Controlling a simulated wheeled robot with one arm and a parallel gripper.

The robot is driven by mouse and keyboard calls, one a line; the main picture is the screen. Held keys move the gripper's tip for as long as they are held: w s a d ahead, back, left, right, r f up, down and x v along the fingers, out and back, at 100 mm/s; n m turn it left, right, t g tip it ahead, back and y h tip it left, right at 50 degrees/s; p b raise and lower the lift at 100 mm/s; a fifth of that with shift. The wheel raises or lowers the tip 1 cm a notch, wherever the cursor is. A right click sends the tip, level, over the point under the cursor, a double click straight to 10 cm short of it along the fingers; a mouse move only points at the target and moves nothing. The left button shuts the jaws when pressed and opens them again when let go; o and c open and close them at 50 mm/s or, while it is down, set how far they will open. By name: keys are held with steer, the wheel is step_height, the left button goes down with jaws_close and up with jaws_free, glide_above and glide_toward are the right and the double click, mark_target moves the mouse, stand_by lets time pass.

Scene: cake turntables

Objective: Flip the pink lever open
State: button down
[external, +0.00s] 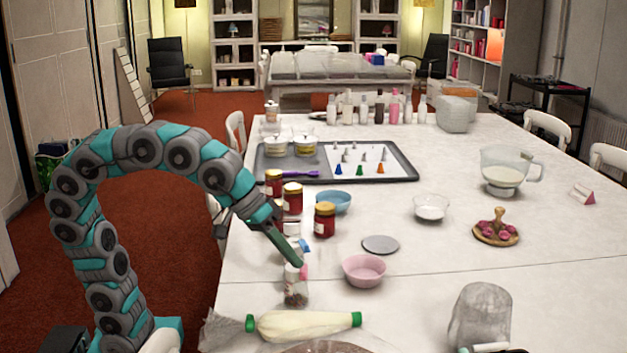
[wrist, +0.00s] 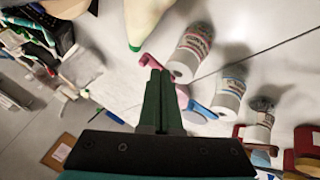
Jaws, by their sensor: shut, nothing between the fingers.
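A clear jar (external: 295,294) with dark contents stands near the front left of the table. Its pink lever (external: 303,271) shows at the top, just below my gripper tip. In the wrist view the pink lever (wrist: 150,62) projects from the lid end of a labelled jar (wrist: 192,50). My gripper (wrist: 157,76) is shut and empty, its fingertips beside the pink lever. They overlap it in the picture; I cannot tell whether they touch. My gripper (external: 299,262) points down and right in the external view.
A second jar (wrist: 230,95) with a blue lever (wrist: 203,110) stands beside the first. Red jars (external: 325,220) stand behind. A pink bowl (external: 364,270) is to the right, and a piping bag (external: 303,325) lies in front. The table right of the bowl is fairly clear.

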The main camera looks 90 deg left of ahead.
steer(key=s+a+r+b, duration=0.1)
steer(key=s+a+r, duration=0.3)
steer(key=s+r, duration=0.4)
steer(key=shift+s, duration=0.3)
stand_by(0.3)
stand_by(0.3)
